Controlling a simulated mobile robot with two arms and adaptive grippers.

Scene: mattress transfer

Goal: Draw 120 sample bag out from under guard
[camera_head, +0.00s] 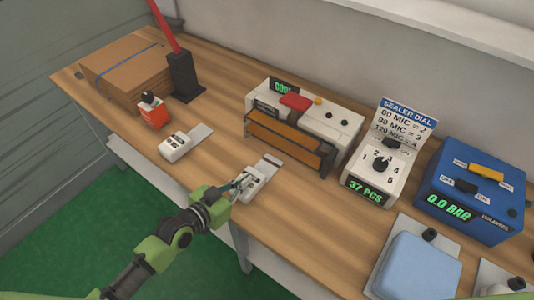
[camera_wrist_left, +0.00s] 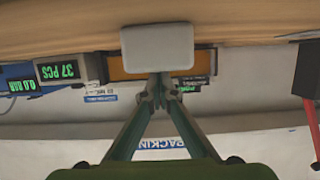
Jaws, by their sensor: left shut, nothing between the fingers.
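My left gripper (camera_head: 241,183) is shut and empty, at the left edge of a small white bag (camera_head: 257,182) with a grey end, on the bench in front of the sealer. In the left wrist view the shut fingertips (camera_wrist_left: 158,88) are just below a white bag end (camera_wrist_left: 157,46); I cannot tell whether they touch it. A second white bag (camera_head: 174,147) with dark print lies further left. The print on both is too small to read. The orange guard (camera_head: 286,138) runs along the sealer's front, and the nearer bag lies clear of it in the head view. My right gripper is not in view.
The sealer (camera_head: 340,118) has a red lever. Right of it stand a white dial box (camera_head: 372,170), a blue vacuum box (camera_head: 470,190) and a light blue pad (camera_head: 420,268). A cardboard stack (camera_head: 125,70), a red pole's base (camera_head: 185,80) and a red-orange box (camera_head: 153,117) are at left.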

